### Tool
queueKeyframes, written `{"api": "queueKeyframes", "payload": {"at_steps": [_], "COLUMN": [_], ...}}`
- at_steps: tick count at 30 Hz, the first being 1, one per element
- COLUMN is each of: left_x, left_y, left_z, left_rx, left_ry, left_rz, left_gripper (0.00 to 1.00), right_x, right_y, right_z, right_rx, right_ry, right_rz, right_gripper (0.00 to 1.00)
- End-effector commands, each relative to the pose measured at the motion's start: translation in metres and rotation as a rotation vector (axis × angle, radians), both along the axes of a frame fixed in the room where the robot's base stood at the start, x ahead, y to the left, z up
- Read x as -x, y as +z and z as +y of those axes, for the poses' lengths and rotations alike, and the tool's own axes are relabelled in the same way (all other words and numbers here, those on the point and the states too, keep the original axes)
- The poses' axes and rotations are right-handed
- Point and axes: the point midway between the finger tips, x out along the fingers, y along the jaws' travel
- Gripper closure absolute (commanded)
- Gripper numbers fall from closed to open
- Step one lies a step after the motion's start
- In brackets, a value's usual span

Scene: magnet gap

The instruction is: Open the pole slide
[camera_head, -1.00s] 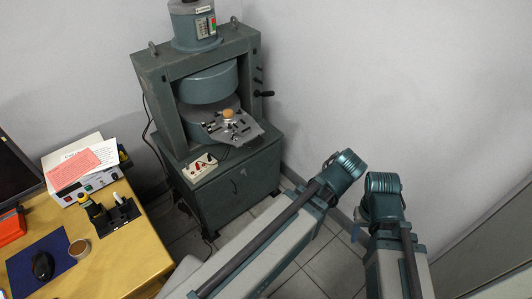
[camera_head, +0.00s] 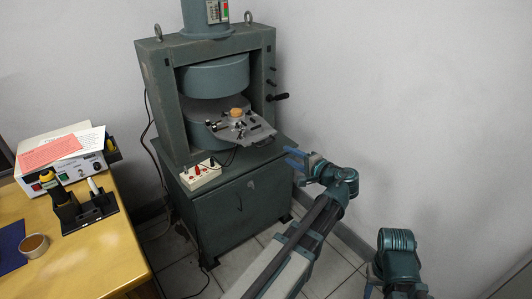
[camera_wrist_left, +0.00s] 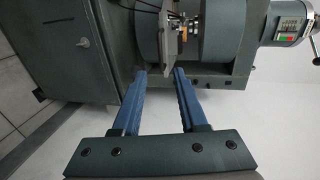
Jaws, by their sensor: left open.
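The grey-green magnet stand (camera_head: 225,90) holds two thick round poles, the upper pole (camera_head: 215,75) and the lower pole (camera_head: 203,127), with a gap between them. A flat grey plate (camera_head: 262,134) with small fittings and an orange-tan round piece (camera_head: 238,113) juts from the gap. I cannot tell which part is the pole slide. A black-handled crank (camera_head: 279,97) sticks out of the frame's right side. My left gripper (camera_head: 294,157) is open and empty, right of the cabinet and apart from the plate. In the left wrist view its blue fingers (camera_wrist_left: 160,74) point at the sideways machine and plate (camera_wrist_left: 173,38).
A switch box (camera_head: 200,174) with a cable sits on the cabinet (camera_head: 240,207). A wooden desk (camera_head: 105,255) at left carries an instrument, papers and a black stand. My right arm is low at right, its gripper mostly hidden. Wall and floor at right are clear.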

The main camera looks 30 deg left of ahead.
Motion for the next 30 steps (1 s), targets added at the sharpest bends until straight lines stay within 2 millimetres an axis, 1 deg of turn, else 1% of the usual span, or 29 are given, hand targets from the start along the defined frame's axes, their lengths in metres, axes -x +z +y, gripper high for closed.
{"api": "queueKeyframes", "payload": {"at_steps": [5,8,21,24,30], "left_x": [-0.002,-0.006,-0.039,-0.044,-0.05], "left_y": [0.0,-0.004,-0.023,-0.026,-0.029], "left_z": [0.004,0.013,0.09,0.104,0.12], "left_rx": [-0.002,-0.001,0.001,0.001,0.001], "left_ry": [0.001,0.002,0.003,0.002,0.001], "left_rz": [0.0,0.0,0.001,0.001,0.0], "left_gripper": [0.58,0.58,0.58,0.58,0.58], "right_x": [0.0,0.0,0.0,0.0,0.0], "right_y": [-0.001,-0.004,-0.023,-0.025,-0.028], "right_z": [0.0,0.0,-0.001,-0.001,-0.001], "right_rx": [0.0,0.001,0.004,0.004,0.005], "right_ry": [0.0,0.0,0.001,0.001,0.001], "right_rz": [0.0,0.0,-0.001,-0.001,-0.002], "right_gripper": [0.5,0.5,0.5,0.5,0.5]}}
